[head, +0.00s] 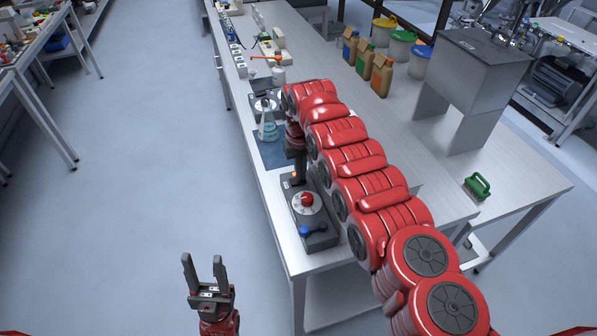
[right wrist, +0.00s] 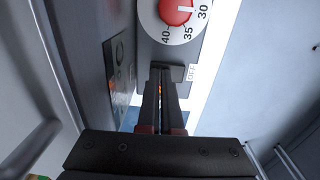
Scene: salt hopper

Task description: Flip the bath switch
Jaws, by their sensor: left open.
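The bath controller (head: 316,218) is a dark box at the bench's front edge, with a red dial (head: 307,201) on a white scale and a blue knob (head: 306,230). In the right wrist view the red dial (right wrist: 176,10) shows near 30 and 35. Below it is a dark switch (right wrist: 178,72) beside an "OFF" label (right wrist: 192,72). My right gripper (right wrist: 161,80) has its fingers together at the switch; contact cannot be told. A small orange spot shows by the fingers. In the head view my right arm partly covers this gripper. My left gripper (head: 204,262) is open and empty, left of the bench.
A flask (head: 267,126) with blue liquid stands on a blue mat beyond the controller. The floor at left is clear.

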